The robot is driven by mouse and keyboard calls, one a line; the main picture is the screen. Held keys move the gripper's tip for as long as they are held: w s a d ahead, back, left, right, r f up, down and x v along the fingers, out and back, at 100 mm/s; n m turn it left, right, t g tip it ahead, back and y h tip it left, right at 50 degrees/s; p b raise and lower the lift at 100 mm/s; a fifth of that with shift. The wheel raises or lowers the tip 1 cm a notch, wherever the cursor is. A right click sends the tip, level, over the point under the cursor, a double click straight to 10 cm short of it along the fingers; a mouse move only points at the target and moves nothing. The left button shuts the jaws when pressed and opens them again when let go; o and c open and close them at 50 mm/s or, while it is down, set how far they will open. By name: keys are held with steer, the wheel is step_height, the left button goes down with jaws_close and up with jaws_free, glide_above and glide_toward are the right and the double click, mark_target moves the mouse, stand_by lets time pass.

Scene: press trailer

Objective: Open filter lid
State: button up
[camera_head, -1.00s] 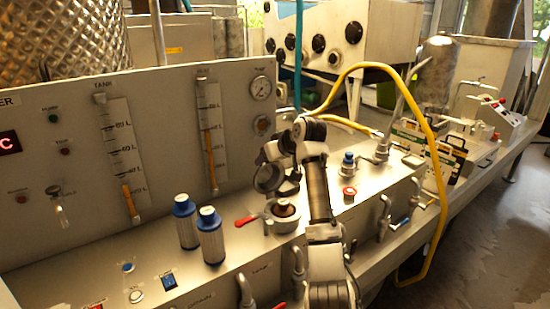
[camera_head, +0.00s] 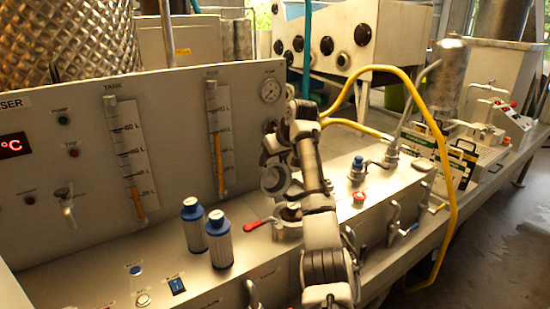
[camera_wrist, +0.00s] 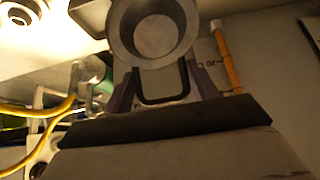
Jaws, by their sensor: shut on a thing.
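The filter lid (camera_head: 274,180) is a round grey metal cap with a dark handle. It is off the filter housing (camera_head: 289,226), held above it and slightly left. The housing's round top is partly hidden by my arm, with a brown interior showing. In the wrist view the lid (camera_wrist: 155,36) shows its hollow round side, and its U-shaped handle (camera_wrist: 163,99) lies between my fingers. My gripper (camera_wrist: 164,76) is shut on this handle. In the head view my gripper (camera_head: 275,152) is small and partly covered by my wrist.
Two blue-capped filter cartridges (camera_head: 219,240) stand left of the housing. A red-handled valve (camera_head: 262,224) sits close beside it. The gauge panel (camera_head: 180,150) rises behind. A blue-topped fitting (camera_head: 357,169), a red button (camera_head: 359,194) and a yellow hose (camera_head: 455,190) are to the right.

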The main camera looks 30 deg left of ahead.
steer(key=o, duration=1)
steer(key=shift+s+a+r, duration=0.15)
steer(key=shift+a+r, duration=0.05)
steer(key=shift+a, duration=0.05)
steer(key=shift+o, duration=0.4)
steer(key=shift+a+f, duration=0.1)
steer(key=shift+a, duration=0.05)
steer(key=shift+d, duration=0.2)
steer(key=shift+d, duration=0.1)
steer(key=b+v, duration=0.4)
steer(key=v, duration=0.9)
steer(key=shift+d, duration=0.2)
steer(key=shift+s, duration=0.1)
